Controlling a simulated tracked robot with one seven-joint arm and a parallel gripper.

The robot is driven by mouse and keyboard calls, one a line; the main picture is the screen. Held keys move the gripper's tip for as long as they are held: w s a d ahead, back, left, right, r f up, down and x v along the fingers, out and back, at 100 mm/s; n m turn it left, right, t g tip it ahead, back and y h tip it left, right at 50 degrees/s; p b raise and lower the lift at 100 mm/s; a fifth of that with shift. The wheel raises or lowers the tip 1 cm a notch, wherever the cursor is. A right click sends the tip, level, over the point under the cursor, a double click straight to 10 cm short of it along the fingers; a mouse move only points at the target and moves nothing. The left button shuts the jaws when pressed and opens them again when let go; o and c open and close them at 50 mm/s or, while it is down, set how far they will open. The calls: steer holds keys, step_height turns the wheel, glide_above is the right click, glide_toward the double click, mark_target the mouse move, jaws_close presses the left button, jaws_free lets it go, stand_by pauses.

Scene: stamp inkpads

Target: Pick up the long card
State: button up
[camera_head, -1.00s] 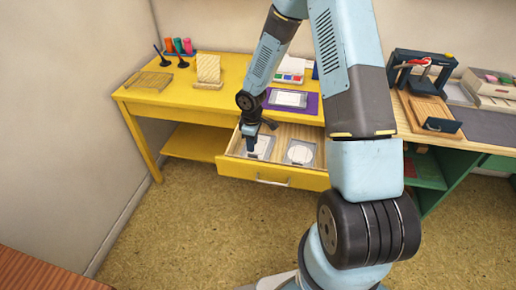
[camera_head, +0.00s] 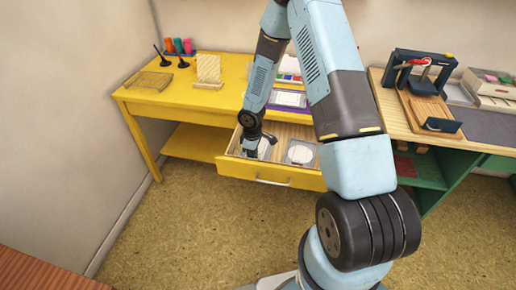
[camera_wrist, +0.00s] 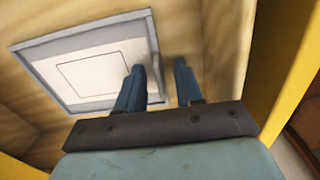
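My gripper (camera_wrist: 159,66) is open, with its two blue fingers apart and nothing visible between them. In the head view my gripper (camera_head: 250,152) reaches down into the left part of the open yellow drawer (camera_head: 272,174). A flat grey-framed white piece (camera_wrist: 80,72) with a thin square outline lies on the drawer floor. The left finger overlaps its right part in the wrist view; I cannot tell whether they touch. A second grey-framed piece (camera_head: 300,152) with a round mark lies to the right in the drawer. I cannot tell for sure which piece is the long card.
The yellow desk (camera_head: 160,98) above the drawer holds a purple mat (camera_head: 287,105), a wooden rack (camera_head: 208,70) and stampers (camera_head: 183,61). My arm hides part of the desk. A workbench (camera_head: 397,115) with a dark press stands at right.

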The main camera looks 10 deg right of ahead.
jaws_close()
steer(key=shift+r, duration=0.1)
stand_by(0.3)
